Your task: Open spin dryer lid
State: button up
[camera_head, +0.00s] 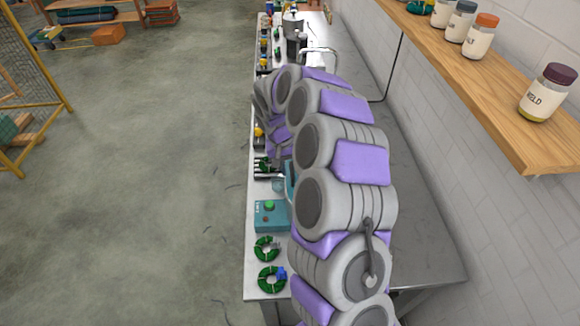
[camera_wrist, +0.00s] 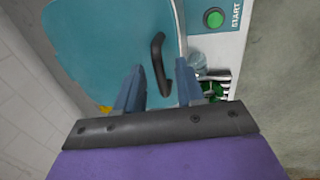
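The teal spin dryer lid (camera_wrist: 80,45) fills much of the wrist view, edged on the right by a pale curved rim. A dark curved handle (camera_wrist: 157,62) stands on the lid. My gripper (camera_wrist: 158,74) is open, with one blue-grey finger on each side of the handle's lower part. I cannot tell whether either finger touches the handle. The lid looks shut. A teal panel with a green START button (camera_wrist: 213,18) is beside the lid; it also shows in the head view (camera_head: 271,215). My arm hides my gripper and most of the dryer in the head view.
A wooden shelf (camera_head: 490,75) with labelled jars hangs at right. The concrete floor at left is mostly clear.

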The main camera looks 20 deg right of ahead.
jog(key=shift+c, duration=0.5)
grip_shut()
